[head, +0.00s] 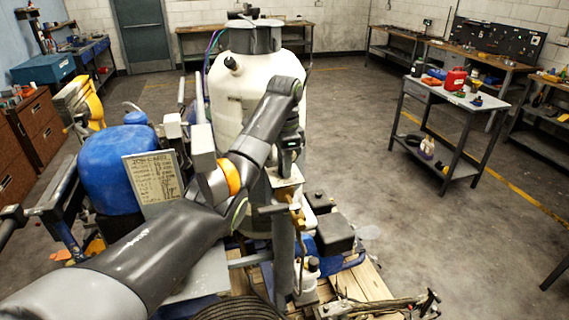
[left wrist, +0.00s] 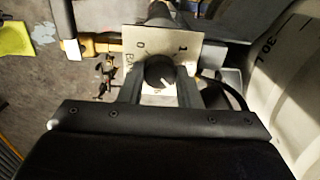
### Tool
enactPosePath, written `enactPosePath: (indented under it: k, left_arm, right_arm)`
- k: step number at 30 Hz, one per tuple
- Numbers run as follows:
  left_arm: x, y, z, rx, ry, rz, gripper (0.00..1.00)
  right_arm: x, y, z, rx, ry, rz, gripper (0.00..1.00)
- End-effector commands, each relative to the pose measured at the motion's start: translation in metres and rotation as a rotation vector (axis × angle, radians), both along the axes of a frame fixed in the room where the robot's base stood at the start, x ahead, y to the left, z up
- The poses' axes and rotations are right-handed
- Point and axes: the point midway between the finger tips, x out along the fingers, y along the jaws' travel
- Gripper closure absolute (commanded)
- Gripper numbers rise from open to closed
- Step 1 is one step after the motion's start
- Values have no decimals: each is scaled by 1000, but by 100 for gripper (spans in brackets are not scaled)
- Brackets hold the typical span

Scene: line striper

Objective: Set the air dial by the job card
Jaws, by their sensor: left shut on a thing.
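The job card (head: 152,178) stands upright beside the blue tank in the head view, with handwritten lines too small to read. The air dial is a black knob (left wrist: 159,73) on a pale marked plate (left wrist: 183,47) in the left wrist view. A light pointer line on the knob points toward the picture's lower right. The plate shows a 0 and a 1; other marks are partly hidden. My left gripper (left wrist: 160,88) is shut on the knob, one finger on each side. In the head view the left gripper (head: 289,164) is at the plate, and the knob is hidden. My right gripper is not in view.
A large white tank (head: 237,95) stands right behind my left arm. A blue tank (head: 118,165) is on the left. A black hose coil (head: 240,308) and a wooden pallet (head: 365,285) lie below. A cart with a red can (head: 456,79) stands right; open floor lies between.

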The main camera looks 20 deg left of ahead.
Motion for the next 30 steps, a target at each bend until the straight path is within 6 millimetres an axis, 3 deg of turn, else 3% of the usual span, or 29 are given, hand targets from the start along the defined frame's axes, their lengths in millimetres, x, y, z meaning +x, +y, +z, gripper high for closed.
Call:
enactPosePath:
  k: [12,13,17,26,30]
  left_arm:
    - [0,0,1,-1,-3,-6,92]
    - [0,0,1,-1,-3,-5,66]
    - [0,0,1,0,-1,-5,49]
    - [0,0,1,1,-1,-4,48]
    - [3,-1,11,0,-2,-3,48]
  right_arm:
    - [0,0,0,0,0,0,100]
    - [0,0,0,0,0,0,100]
    - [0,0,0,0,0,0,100]
    - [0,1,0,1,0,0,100]
    - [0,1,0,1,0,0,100]
